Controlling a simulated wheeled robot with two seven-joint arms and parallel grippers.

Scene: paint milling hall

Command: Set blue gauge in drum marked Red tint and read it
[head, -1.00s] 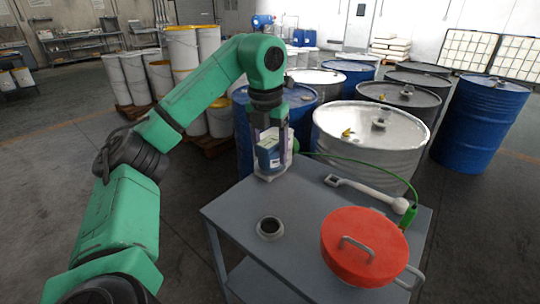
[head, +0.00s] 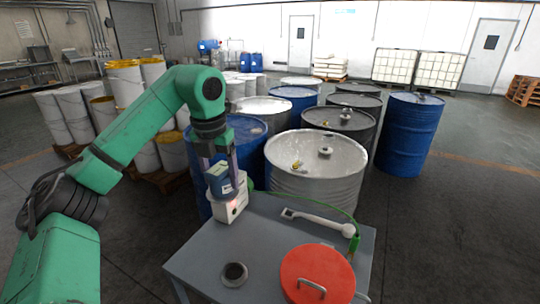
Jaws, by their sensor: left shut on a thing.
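My left gripper (head: 218,168) is shut on a blue gauge (head: 219,185) with a pale label, at the table's back left corner. A white block (head: 231,210) with a reddish glow shows directly under the blue part; I cannot tell whether it belongs to the gauge or whether it touches the table. The nearest drum (head: 315,190) stands behind the table, with a pale lid, a grey plug and a small brass fitting on top. No Red tint marking is readable on any drum. My right gripper is not in view.
The grey table (head: 205,255) bears a dark ring (head: 234,274), a red lid with a handle (head: 317,275), a white-grey tool (head: 318,221) and a green cable. Blue drums (head: 405,135) and dark drums (head: 340,122) crowd behind. White pails (head: 77,118) stand left. Open floor lies right.

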